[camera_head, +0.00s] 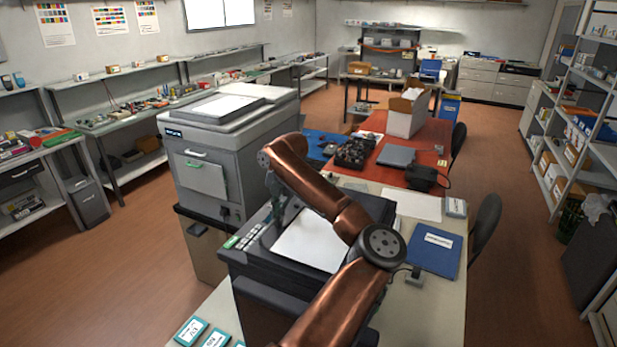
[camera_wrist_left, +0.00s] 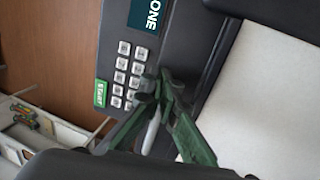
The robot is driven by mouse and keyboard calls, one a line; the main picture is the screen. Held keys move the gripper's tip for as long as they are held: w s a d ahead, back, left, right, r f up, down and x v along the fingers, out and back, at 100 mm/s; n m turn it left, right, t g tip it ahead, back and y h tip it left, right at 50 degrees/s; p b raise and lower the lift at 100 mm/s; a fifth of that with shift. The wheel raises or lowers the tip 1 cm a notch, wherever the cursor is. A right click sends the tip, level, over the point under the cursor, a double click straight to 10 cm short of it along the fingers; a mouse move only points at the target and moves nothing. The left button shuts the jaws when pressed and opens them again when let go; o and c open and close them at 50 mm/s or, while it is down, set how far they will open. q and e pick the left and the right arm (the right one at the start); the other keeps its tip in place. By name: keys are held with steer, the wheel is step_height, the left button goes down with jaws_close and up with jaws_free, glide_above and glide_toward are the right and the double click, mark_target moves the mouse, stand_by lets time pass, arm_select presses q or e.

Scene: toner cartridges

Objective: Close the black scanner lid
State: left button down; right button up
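The black scanner (camera_head: 262,278) stands on the pale table, with a keypad on its left side and a white sheet or surface (camera_head: 310,243) on top. A dark panel (camera_head: 378,208) at its back, which looks like the lid, is partly hidden by my left arm; its angle is hard to tell. In the wrist view the keypad (camera_wrist_left: 122,75), a green START button (camera_wrist_left: 101,93) and the white surface (camera_wrist_left: 262,105) show. My left gripper (camera_head: 285,208) is over the scanner's left part. Its fingertips (camera_wrist_left: 158,80) meet between keypad and white surface, holding nothing visible. My right gripper is out of view.
A large grey copier (camera_head: 205,160) stands close behind and left of the scanner. A blue folder (camera_head: 434,252) lies to the right. Several small labelled boxes (camera_head: 190,331) lie at the front left. A red table (camera_head: 385,150) with a cardboard box (camera_head: 407,115) is behind.

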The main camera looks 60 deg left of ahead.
arm_select(q)
step_height(320, 180, up, 4)
steer(key=shift+a+f+p, duration=0.1)
steer(key=shift+p, duration=0.7)
step_height(320, 180, up, 10)
